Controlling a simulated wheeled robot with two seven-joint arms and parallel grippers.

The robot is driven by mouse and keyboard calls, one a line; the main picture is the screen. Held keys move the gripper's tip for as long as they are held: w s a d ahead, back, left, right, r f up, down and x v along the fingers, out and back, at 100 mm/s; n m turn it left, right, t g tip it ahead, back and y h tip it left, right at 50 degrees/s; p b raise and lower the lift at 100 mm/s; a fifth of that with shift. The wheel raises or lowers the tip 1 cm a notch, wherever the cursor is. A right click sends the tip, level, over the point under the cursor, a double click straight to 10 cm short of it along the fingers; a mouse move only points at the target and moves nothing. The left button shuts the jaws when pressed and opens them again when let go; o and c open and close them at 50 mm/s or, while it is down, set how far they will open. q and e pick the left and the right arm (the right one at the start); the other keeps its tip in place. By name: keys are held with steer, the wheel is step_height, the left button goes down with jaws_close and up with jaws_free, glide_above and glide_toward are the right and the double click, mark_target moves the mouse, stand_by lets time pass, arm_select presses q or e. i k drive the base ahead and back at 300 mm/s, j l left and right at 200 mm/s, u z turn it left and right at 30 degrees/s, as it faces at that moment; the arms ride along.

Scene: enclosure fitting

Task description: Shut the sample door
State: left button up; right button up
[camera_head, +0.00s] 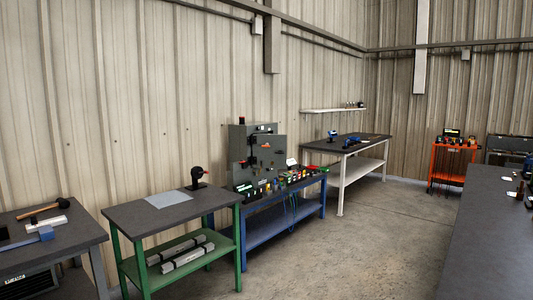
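A grey upright enclosure (237,145) stands on the blue bench against the wall, near the middle of the head view. It has a red item on top. A grey panel (268,152) at its right side looks like a door standing out from it, but it is too small to tell its exact angle. Neither of my grippers shows in this view.
The blue bench (265,228) carries several small coloured parts and hanging cables. A green bench (150,215) stands to its left, a white-legged bench (340,148) to its right. A dark counter (480,240) lines the right. Concrete floor (330,250) between is clear.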

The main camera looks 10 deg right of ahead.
mark_target(278, 142)
steer(key=i+j+u, duration=0.15)
steer(key=i, duration=0.3)
steer(key=i+j+u, duration=0.15)
steer(key=i, duration=0.3)
steer(key=i+z, duration=0.3)
steer(key=i, duration=0.25)
steer(key=i+j+z, duration=0.15)
steer(key=i+z, duration=0.15)
steer(key=i, duration=0.25)
steer(key=i+j+z, duration=0.3)
steer(key=i, duration=0.25)
steer(key=i+z, duration=0.3)
steer(key=i, duration=1.5)
